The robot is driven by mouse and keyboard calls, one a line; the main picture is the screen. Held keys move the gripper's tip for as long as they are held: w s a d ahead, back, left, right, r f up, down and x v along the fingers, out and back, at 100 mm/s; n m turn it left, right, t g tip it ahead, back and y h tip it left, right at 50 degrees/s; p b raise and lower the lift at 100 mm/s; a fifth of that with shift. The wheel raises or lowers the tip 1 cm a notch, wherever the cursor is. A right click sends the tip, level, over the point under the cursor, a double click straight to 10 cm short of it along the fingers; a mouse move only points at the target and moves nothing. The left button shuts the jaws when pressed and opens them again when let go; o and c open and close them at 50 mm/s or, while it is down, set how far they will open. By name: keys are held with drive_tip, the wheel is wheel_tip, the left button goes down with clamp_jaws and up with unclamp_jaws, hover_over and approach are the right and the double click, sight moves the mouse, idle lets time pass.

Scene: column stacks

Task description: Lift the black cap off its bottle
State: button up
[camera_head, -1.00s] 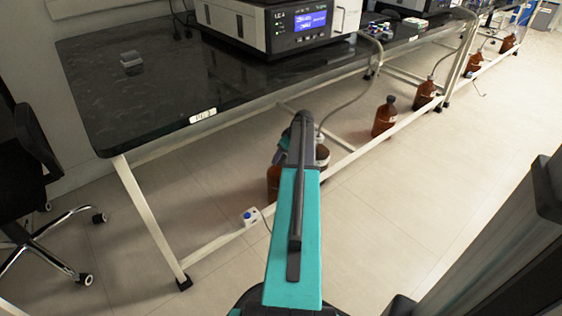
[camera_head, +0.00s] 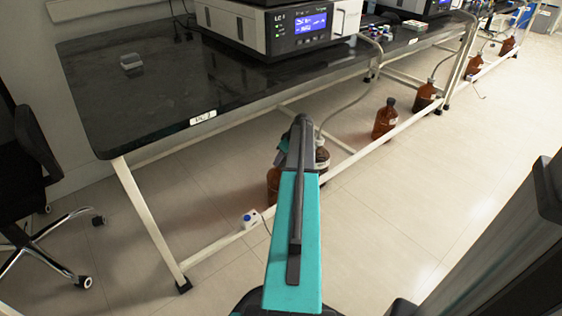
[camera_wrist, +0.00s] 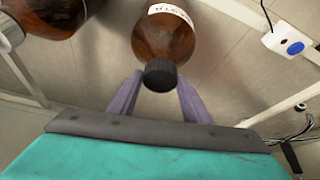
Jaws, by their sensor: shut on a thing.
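In the wrist view, the black cap (camera_wrist: 160,72) is between the two purple fingers of my gripper (camera_wrist: 159,80), which is shut on it. The brown glass bottle (camera_wrist: 163,36) with a white label is directly behind the cap, in line with it. I cannot tell whether there is a gap between cap and neck. In the head view, my arm hides the cap and the fingers. Brown bottles show partly on both sides of my arm, one at left (camera_head: 273,180) and one at right (camera_head: 322,156).
A second brown bottle (camera_wrist: 50,14) stands close by at the wrist view's upper left. A black-topped bench (camera_head: 160,110) with pale legs and a low rail is above the bottles. A small white box (camera_head: 251,218) with a blue button sits by the rail. More bottles (camera_head: 385,119) stand farther right.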

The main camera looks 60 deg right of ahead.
sight(283, 160)
drive_tip(key=shift+r, duration=0.15)
drive_tip(key=shift+r+p, duration=0.45)
drive_tip(key=shift+r, duration=0.1)
wheel_tip(283, 160, up, 3)
drive_tip(key=shift+s+f+p, duration=0.15)
drive_tip(key=shift+p, duration=0.6)
drive_tip(key=s+a+p, duration=0.2)
drive_tip(key=s, duration=0.5)
drive_tip(key=s+a+p, duration=0.2)
drive_tip(key=s+a, duration=0.1)
drive_tip(key=s, duration=0.5)
drive_tip(key=shift+r, duration=0.45)
drive_tip(key=shift+w, duration=0.1)
